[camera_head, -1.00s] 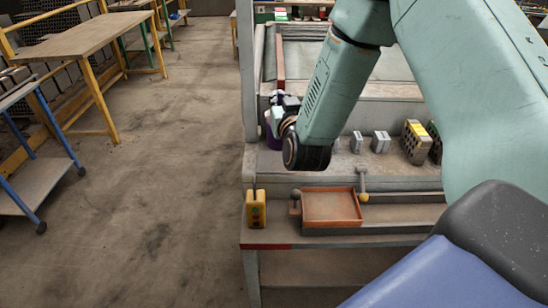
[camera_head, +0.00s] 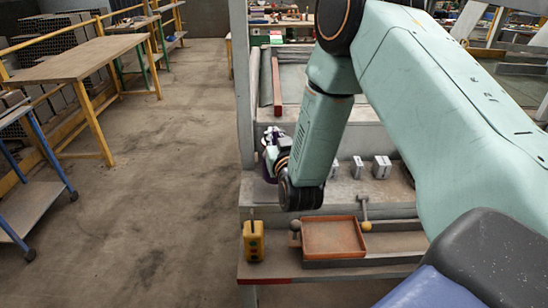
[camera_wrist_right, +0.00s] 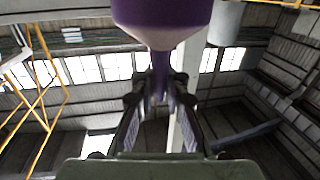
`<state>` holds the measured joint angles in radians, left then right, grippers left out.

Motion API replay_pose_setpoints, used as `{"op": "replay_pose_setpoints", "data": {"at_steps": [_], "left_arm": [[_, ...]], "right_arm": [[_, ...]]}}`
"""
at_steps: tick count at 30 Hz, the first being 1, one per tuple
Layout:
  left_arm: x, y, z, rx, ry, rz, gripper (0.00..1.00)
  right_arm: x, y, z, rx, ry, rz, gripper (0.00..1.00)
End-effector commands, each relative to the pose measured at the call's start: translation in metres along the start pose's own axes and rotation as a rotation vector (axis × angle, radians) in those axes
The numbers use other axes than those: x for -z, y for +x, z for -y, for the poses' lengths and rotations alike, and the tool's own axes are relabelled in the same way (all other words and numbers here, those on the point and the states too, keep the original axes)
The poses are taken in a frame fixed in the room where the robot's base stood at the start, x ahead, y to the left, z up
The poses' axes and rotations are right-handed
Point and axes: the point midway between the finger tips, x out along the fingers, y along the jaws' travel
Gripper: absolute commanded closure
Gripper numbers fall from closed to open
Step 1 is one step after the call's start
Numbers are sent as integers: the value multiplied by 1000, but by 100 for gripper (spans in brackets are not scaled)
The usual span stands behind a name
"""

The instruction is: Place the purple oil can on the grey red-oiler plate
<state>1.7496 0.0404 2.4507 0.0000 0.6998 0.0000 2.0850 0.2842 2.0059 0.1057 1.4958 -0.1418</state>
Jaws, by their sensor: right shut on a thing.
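The purple oil can (camera_wrist_right: 160,18) fills the top middle of the right wrist view. In the head view, my right gripper (camera_head: 272,143) is at the left end of the grey bench, mostly behind my own wrist. A sliver of the purple can (camera_head: 268,168) shows beside it. I cannot pick out the grey red-oiler plate for sure. My left gripper is in neither view.
On the bench stand an orange-brown tray (camera_head: 333,236), a yellow button box (camera_head: 253,241), a knobbed lever (camera_head: 364,212) and small grey blocks (camera_head: 381,167). A grey post (camera_head: 242,80) rises close to the gripper.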

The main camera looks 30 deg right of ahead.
Motion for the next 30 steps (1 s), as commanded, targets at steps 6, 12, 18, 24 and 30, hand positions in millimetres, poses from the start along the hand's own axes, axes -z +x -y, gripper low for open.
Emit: {"op": "replay_pose_setpoints", "data": {"at_steps": [6,12,18,24,30], "left_arm": [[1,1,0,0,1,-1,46],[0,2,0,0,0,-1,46],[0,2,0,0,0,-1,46],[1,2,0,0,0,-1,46],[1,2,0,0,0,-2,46]], "right_arm": [[-22,1,1,1,-1,0,100],[-46,4,0,1,0,-2,100],[-48,6,0,0,1,-4,100],[-49,5,0,0,1,-1,84],[-49,5,0,0,0,-1,67]]}}
